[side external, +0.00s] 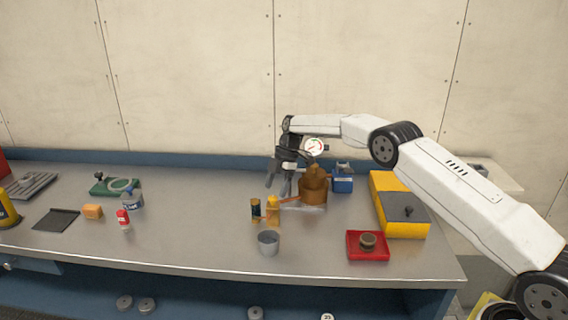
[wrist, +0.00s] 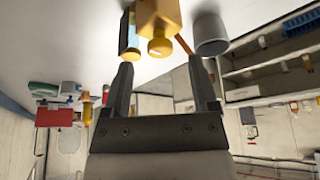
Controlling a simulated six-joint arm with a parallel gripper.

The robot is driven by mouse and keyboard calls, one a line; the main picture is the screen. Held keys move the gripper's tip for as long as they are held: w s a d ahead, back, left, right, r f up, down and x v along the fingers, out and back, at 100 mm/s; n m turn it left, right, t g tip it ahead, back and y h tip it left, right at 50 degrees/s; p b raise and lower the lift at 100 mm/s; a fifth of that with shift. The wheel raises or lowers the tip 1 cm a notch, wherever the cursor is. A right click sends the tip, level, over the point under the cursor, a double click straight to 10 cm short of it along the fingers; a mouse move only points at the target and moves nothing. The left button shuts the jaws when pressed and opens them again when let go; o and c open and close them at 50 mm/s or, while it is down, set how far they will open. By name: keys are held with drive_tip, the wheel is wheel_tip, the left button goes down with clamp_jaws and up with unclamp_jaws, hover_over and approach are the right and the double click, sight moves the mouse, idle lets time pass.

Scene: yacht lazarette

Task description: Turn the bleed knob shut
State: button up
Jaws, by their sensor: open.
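A yellow block with a round yellow knob (wrist: 160,47), likely the bleed knob, shows at the top centre of the wrist view. In the side view a small yellow fitting (side external: 272,208) stands at the left of a brown pump-like body (side external: 314,186) with a round gauge (side external: 314,146). My gripper (side external: 279,187) is above and near this fitting, pointing down. In the wrist view my gripper (wrist: 161,67) is open and empty. The knob is beyond and between the fingertips, apparently apart from them. Which way the knob is turned cannot be told.
A dark cylinder with a yellow end (wrist: 130,38) is close beside the knob. An orange lever (wrist: 184,44) and a grey cup (side external: 268,243) are also near. A red tray (side external: 367,246) and a yellow case (side external: 398,208) stand right.

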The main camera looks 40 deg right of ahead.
drive_tip(key=shift+v, duration=2.8)
drive_tip(key=s+a+m+t+h, duration=0.1)
drive_tip(key=s+a+m+h, duration=0.1)
drive_tip(key=s+m, duration=0.7)
drive_tip(key=s+a+f+m+t+h, duration=0.1)
drive_tip(key=s+m, duration=0.8)
drive_tip(key=s, duration=1.7)
drive_tip(key=a+h, duration=0.1)
drive_tip(key=a, duration=0.1)
drive_tip(key=shift+a+t, duration=0.3)
drive_tip(key=shift+a, duration=0.1)
